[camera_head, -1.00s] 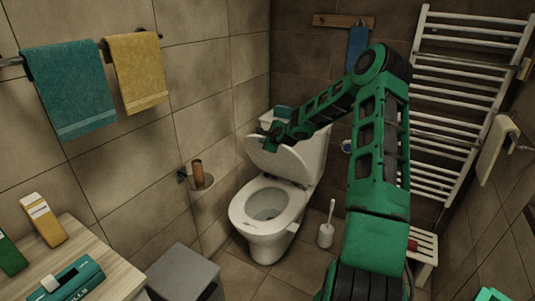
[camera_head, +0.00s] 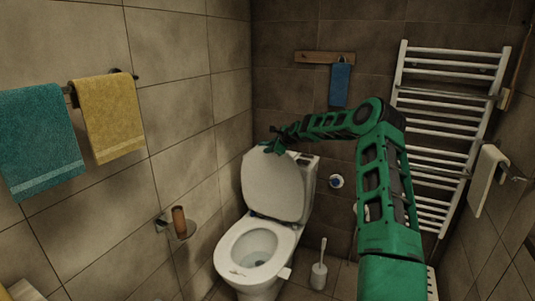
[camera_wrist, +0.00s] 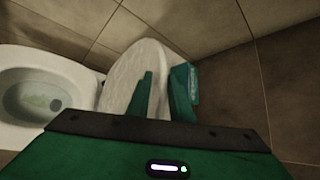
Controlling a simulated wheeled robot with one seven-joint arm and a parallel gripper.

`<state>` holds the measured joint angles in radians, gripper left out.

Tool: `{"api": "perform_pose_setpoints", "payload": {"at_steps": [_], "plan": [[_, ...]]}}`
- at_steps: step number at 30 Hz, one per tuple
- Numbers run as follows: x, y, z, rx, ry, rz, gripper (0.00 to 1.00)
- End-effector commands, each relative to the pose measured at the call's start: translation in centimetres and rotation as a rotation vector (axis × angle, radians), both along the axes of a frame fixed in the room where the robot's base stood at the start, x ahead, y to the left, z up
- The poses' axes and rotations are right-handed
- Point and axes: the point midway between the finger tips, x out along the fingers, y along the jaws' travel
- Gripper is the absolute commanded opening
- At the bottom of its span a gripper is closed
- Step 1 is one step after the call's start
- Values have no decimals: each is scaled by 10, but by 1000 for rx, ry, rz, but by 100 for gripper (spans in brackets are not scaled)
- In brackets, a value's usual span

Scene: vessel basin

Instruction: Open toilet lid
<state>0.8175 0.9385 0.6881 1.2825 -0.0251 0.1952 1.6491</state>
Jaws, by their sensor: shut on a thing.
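The white toilet (camera_head: 285,245) stands against the far wall with its seat ring down and the bowl open to view. Its lid (camera_head: 272,185) is raised, close to upright, in front of the cistern (camera_head: 309,180). My gripper (camera_head: 272,147) is at the lid's top edge. In the wrist view the gripper's green fingers (camera_wrist: 160,97) are shut on the edge of the lid (camera_wrist: 128,68), with the bowl (camera_wrist: 45,95) to the left. The exact contact between fingers and lid is partly hidden.
A paper holder (camera_head: 180,224) is on the left wall and a toilet brush (camera_head: 318,275) stands right of the toilet. A towel radiator (camera_head: 445,110) is on the right.

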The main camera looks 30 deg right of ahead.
Motion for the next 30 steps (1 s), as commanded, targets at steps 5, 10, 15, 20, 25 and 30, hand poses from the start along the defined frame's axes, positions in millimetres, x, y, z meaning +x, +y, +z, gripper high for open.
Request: {"api": "perform_pose_setpoints", "payload": {"at_steps": [5, 10, 15, 20, 25, 30], "plan": [[2, 0, -4, -2, 8, 2, 0], [3, 2, -5, -3, 10, 3, 0], [3, 4, -6, -4, 11, 4, 0], [4, 7, -4, -3, 8, 7, 34], [5, 8, -2, -3, 6, 8, 34], [-3, 7, 5, -4, 3, 9, 34]]}}
